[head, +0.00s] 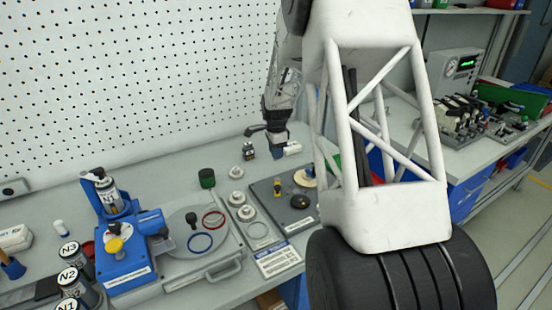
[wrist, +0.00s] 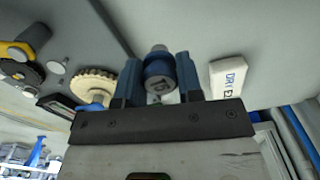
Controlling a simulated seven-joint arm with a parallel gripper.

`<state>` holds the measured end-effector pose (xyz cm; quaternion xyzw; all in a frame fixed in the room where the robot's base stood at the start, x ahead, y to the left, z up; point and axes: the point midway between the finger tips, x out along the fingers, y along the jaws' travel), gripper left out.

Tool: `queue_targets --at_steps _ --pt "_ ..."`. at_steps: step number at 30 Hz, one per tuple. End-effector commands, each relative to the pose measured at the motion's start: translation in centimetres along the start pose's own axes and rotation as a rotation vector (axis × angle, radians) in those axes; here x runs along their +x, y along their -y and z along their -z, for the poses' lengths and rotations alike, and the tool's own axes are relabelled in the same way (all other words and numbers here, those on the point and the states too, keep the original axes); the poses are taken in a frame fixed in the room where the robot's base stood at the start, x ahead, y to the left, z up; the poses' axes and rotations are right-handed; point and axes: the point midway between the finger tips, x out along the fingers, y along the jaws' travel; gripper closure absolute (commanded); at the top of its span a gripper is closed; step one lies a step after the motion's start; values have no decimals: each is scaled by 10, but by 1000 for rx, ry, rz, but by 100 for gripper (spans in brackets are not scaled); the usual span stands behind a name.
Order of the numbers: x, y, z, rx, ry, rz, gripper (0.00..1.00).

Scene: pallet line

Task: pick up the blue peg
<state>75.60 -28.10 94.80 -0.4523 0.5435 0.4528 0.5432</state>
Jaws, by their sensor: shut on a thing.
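The blue peg (wrist: 159,76) is between the two fingers of my gripper (wrist: 159,84) in the wrist view. It has a dark end face with a mark on it and a grey part at its far end. My gripper is shut on it. In the head view my gripper (head: 278,140) is low over the back of the bench, beyond the dark plate; the peg is too small there to make out clearly.
A white block with "DRY" lettering (wrist: 228,76) lies close right of my gripper. A cream gear (wrist: 95,84) is on its left. The dark plate (head: 268,190) holds small parts. A blue fixture (head: 128,262) stands further left.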

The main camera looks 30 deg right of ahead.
Motion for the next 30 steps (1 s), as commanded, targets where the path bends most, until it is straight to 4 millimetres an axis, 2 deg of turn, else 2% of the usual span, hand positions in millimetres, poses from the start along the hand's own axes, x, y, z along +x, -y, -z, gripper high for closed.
queue_targets --at_steps 6,12,30 --pt "-34 0 0 0 -1 4 90" --pt "-52 0 0 0 0 2 90" --pt "-56 0 0 0 0 1 90"
